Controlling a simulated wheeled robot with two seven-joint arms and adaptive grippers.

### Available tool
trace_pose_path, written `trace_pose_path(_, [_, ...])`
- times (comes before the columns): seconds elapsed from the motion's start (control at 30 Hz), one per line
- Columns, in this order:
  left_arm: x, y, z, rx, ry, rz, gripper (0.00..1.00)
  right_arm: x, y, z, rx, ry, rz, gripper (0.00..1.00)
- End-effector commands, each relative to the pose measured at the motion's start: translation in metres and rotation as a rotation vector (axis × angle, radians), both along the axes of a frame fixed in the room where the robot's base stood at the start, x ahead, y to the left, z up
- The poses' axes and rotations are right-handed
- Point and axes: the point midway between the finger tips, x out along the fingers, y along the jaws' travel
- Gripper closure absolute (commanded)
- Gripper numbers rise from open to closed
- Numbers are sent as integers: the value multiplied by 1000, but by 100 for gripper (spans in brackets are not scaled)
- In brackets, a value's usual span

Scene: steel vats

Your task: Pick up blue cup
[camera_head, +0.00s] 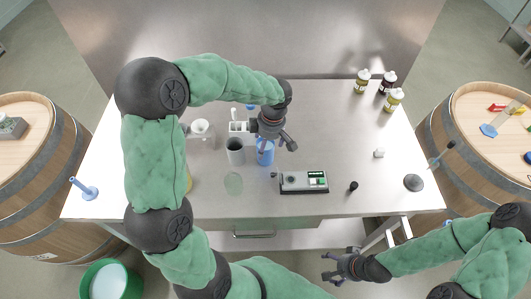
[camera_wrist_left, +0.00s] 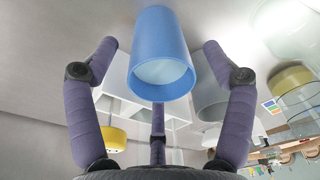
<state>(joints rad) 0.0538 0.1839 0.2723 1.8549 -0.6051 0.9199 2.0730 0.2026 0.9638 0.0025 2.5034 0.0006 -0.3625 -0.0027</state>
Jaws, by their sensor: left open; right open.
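The blue cup (camera_head: 265,153) stands on the steel table, left of centre, just under my left gripper (camera_head: 274,142). In the left wrist view the blue cup (camera_wrist_left: 162,58) shows large, with its open rim facing the camera. The fingers of my left gripper (camera_wrist_left: 160,70) are spread wide on both sides of it, with gaps to the cup, so the gripper is open and empty. My right gripper (camera_head: 341,267) is open and empty in front of the table's front edge, far from the cup.
A grey cup (camera_head: 235,151) stands close left of the blue cup. A scale-like device (camera_head: 304,182) lies to the right. A white holder (camera_head: 239,128) is behind. Several bottles (camera_head: 386,83) stand at the back right. The table's right middle is mostly clear.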

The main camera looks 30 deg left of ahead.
Motion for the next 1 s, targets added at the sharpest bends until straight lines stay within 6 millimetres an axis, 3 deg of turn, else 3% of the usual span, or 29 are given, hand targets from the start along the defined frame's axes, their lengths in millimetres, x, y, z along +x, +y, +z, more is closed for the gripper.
trace_pose_path(0.23, [-2,7,-36,-1,4,0,17,0,0,-9,0,0,0,16])
trace_pose_path(0.5, [-1,7,-38,-1,0,0,17,0,0,-9,0,0,0,16])
trace_pose_path(0.73, [-1,7,-38,-1,1,-1,82,0,0,-9,0,0,0,16])
trace_pose_path(1.0, [-1,7,-38,-1,1,-1,86,0,0,-9,0,0,0,16])
